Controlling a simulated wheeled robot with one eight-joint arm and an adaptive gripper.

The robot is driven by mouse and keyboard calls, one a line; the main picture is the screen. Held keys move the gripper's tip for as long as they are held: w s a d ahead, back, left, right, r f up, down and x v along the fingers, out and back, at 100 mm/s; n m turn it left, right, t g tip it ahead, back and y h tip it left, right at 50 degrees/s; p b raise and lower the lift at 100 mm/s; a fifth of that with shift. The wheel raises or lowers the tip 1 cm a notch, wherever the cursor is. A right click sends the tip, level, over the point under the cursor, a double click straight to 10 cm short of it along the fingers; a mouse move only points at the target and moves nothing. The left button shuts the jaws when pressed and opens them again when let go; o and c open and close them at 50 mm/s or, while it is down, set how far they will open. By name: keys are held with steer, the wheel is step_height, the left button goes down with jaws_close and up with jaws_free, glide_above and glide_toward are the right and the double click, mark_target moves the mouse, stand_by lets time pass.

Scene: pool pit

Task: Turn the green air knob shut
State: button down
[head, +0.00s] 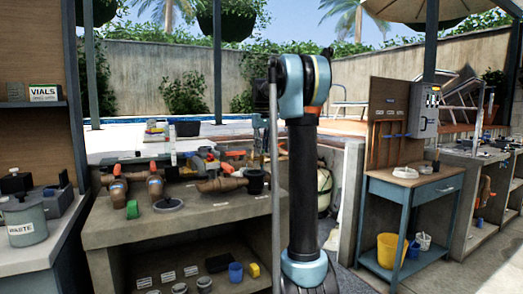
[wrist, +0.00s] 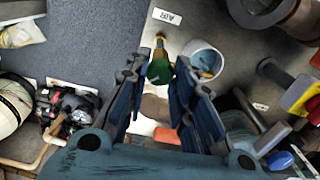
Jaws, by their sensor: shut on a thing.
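The green air knob (wrist: 160,72) shows in the wrist view, on a short brass-coloured fitting (wrist: 160,45) near a label reading "AIR" (wrist: 167,17). My gripper (wrist: 159,66) has its two dark blue fingers on either side of the knob and is shut on it. The fingertips hide the knob's sides, so its turn angle cannot be told. In the head view, my arm stands in front of the bench's right end, and neither the knob nor the gripper can be made out clearly.
A white cup (wrist: 207,58) with something blue inside stands close to the right finger. A dark pipe fitting (wrist: 265,8) is at the upper right. The stone bench (head: 220,212) holds pipes and tools. A blue-grey cart (head: 430,190) stands to the right.

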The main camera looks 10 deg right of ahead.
steer(key=m, duration=0.5)
steer(key=shift+w+m, duration=0.1)
steer(key=shift+m, duration=2.3)
steer(key=c, duration=1.3)
jaws_free()
step_height(320, 180, up, 12)
steer(key=shift+f, duration=0.1)
